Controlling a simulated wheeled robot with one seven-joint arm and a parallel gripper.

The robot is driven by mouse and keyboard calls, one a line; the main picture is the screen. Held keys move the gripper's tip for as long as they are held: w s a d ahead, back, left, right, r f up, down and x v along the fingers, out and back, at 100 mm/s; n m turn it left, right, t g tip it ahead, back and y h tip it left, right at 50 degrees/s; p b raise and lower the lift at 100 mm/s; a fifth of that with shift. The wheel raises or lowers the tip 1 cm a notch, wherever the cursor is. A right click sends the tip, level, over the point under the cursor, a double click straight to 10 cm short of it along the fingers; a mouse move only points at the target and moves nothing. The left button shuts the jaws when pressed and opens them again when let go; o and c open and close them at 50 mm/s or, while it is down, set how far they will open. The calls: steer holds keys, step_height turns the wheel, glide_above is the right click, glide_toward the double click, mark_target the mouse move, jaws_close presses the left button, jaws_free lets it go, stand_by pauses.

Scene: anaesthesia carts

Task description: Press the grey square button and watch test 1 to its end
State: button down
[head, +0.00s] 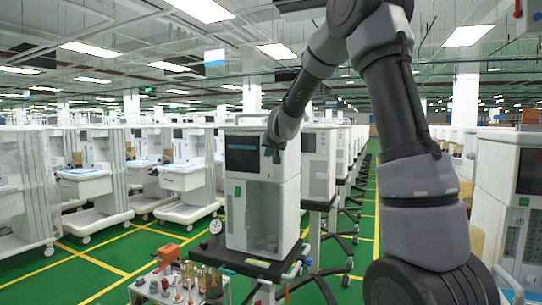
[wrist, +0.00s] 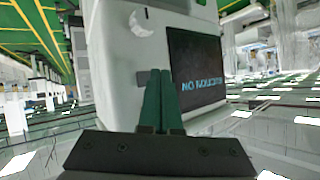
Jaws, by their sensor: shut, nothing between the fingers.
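A white anaesthesia machine (head: 283,205) stands on a dark trolley in the middle of the head view. Its dark screen (head: 243,153) also shows in the wrist view (wrist: 196,72), tilted, with pale blue text I cannot read fully. A grey square button (wrist: 142,78) sits on the white front beside the screen. My gripper (head: 271,155) is at the machine's upper front, over the screen's right edge in the head view. In the wrist view its green fingers (wrist: 160,75) are together and empty, tips close to the button. I cannot tell whether they touch it.
A small tray (head: 176,287) with bottles and an orange item stands at the front left of the machine. Rows of white carts (head: 187,178) fill the left. Another machine (head: 505,200) is close at the right edge. Green floor (head: 100,272) with yellow lines is open at the lower left.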

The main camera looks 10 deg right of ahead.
steer(key=shift+w, duration=0.1)
stand_by(0.3)
steer(key=shift+w+d, duration=0.25)
steer(key=shift+w+d, duration=0.25)
steer(key=shift+w, duration=0.15)
stand_by(0.8)
steer(key=shift+s, duration=0.1)
steer(key=shift+s+a, duration=0.5)
steer(key=shift+s, duration=0.15)
steer(key=s+a, duration=0.1)
steer(key=s, duration=0.1)
steer(key=s+a, duration=0.2)
stand_by(0.5)
stand_by(0.5)
